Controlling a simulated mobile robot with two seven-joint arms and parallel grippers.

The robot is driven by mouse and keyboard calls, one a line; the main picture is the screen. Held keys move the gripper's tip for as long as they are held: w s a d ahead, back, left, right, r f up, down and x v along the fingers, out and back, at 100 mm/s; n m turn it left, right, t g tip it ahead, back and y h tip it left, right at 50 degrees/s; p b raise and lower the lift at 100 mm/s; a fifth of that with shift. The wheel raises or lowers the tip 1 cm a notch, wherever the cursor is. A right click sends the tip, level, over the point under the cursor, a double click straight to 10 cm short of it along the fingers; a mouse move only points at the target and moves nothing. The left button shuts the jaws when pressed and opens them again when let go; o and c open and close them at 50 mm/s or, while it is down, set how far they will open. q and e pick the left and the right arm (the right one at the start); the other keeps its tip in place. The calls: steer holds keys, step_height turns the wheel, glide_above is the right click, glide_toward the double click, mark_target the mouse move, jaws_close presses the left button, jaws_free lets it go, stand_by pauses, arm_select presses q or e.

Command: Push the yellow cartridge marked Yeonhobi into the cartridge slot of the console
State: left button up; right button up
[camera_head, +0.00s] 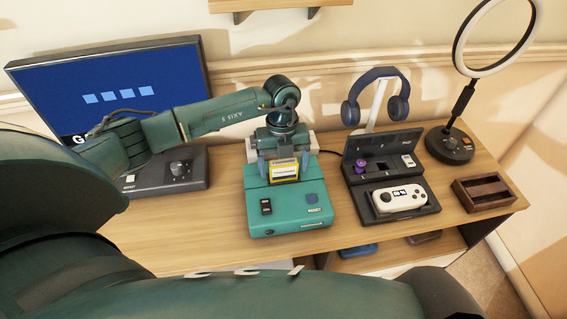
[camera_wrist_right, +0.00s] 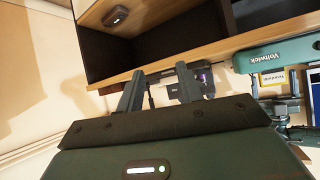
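The yellow cartridge (camera_head: 284,171) with a pale label stands upright at the back of the teal console (camera_head: 288,215). Its lower edge meets the console top around the slot, and how deep it sits is hard to tell. It also shows in the right wrist view (camera_wrist_right: 273,78), beside the console (camera_wrist_right: 262,57). My left gripper (camera_head: 284,165) points down from behind, with one finger on each side of the cartridge. Whether the fingers press on it is unclear. My right gripper (camera_wrist_right: 158,88) is open and empty, away from the console; the head view does not show its fingers.
A monitor (camera_head: 110,85) stands at the left, with a dark device (camera_head: 170,170) before it. Right of the console are an open case (camera_head: 427,205) with a white controller (camera_head: 398,200), headphones (camera_head: 375,92), a ring light (camera_head: 450,145) and a wooden tray (camera_head: 484,193). The desk's left front is bare.

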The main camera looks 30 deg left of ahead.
arm_select(q)
steer(key=shift+o, duration=0.7)
arm_select(e)
steer(key=shift+f, duration=0.1)
arm_select(q)
steer(key=shift+w+a+r, duration=0.1)
steer(key=shift+w+r, duration=0.05)
steer(key=shift+r, duration=0.6)
step_height(320, 180, up, 12)
steer(key=w+b, duration=0.1)
steer(key=shift+a+f, duration=0.2)
steer(key=shift+a, duration=0.2)
arm_select(e)
steer(key=shift+w+a+r+y, duration=0.2)
steer(key=shift+a+r+y, duration=0.1)
steer(key=shift+a+r, duration=0.35)
steer(key=shift+d+f, duration=0.1)
